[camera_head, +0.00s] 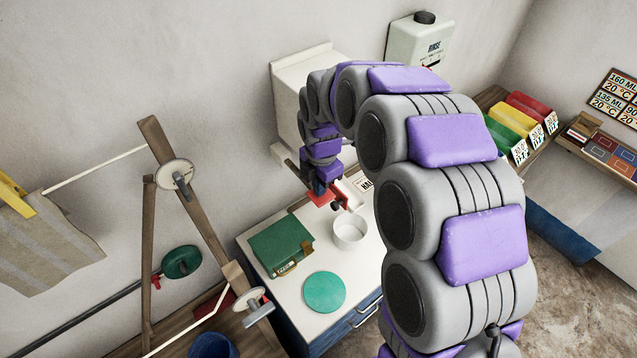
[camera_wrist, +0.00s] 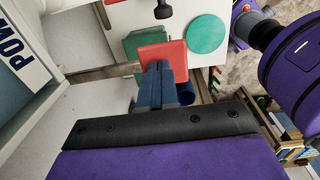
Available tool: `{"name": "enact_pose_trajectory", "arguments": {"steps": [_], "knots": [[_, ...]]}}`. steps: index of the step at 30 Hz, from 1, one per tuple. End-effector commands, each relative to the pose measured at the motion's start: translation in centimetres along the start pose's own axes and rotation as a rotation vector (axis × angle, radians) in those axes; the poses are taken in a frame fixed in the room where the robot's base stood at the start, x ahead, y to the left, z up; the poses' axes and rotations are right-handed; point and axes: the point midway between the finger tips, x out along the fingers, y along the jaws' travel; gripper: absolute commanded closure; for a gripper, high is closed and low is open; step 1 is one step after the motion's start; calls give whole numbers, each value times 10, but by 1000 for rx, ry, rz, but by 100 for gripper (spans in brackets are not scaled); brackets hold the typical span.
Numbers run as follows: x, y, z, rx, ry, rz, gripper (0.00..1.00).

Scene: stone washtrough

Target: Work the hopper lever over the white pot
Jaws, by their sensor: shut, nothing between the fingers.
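The white pot (camera_head: 350,232) stands open on a white counter, below and a little right of my gripper in the head view. The pale hopper (camera_head: 305,82) is on the wall, partly hidden behind my arm. A red lever paddle (camera_head: 325,196) shows just below my gripper (camera_head: 319,187). In the wrist view the red paddle (camera_wrist: 165,54) lies right at the tips of my blue fingers (camera_wrist: 162,78). The fingers are shut with nothing between them. I cannot tell whether they touch the paddle. The pot does not show clearly in the wrist view.
A green box (camera_head: 282,246) and a teal disc (camera_head: 324,292) lie on the counter (camera_head: 262,278) beside the pot. A rinse tank (camera_head: 418,42) hangs behind my arm. A wooden frame (camera_head: 185,200) with pulleys stands left. Coloured bins (camera_head: 520,120) are at right.

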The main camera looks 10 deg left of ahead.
Motion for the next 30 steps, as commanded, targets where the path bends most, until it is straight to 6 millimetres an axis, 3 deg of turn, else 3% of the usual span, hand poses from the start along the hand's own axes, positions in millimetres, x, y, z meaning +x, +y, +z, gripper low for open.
{"name": "enact_pose_trajectory", "arguments": {"steps": [18,30], "knots": [[60,-5,-1,0,1,313,100],[67,-2,-3,-2,3,355,100]]}}
